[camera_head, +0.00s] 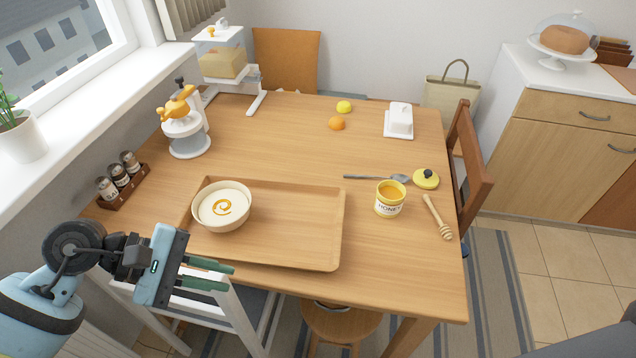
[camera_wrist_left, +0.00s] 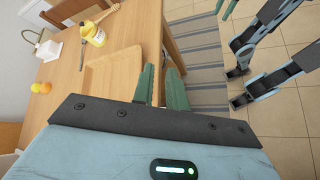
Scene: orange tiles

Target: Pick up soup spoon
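The soup spoon (camera_head: 358,177) is grey metal. It lies flat on the wooden table in the head view, handle to the left and bowl to the right, just behind the honey jar (camera_head: 389,200). In the left wrist view a thin grey strip beside the jar (camera_wrist_left: 95,35) looks like its handle. My left gripper (camera_head: 230,277) has green fingers and is at the table's front left edge, in front of the tray and far from the spoon. Its fingers (camera_wrist_left: 160,88) are apart with nothing between them.
A wooden tray (camera_head: 290,225) holds a soup bowl (camera_head: 221,206) between my left gripper and the spoon. A honey dipper (camera_head: 437,216), yellow lid (camera_head: 426,179) and butter dish (camera_head: 398,121) are near the spoon. A chair (camera_head: 470,160) stands at right. The table's middle is clear.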

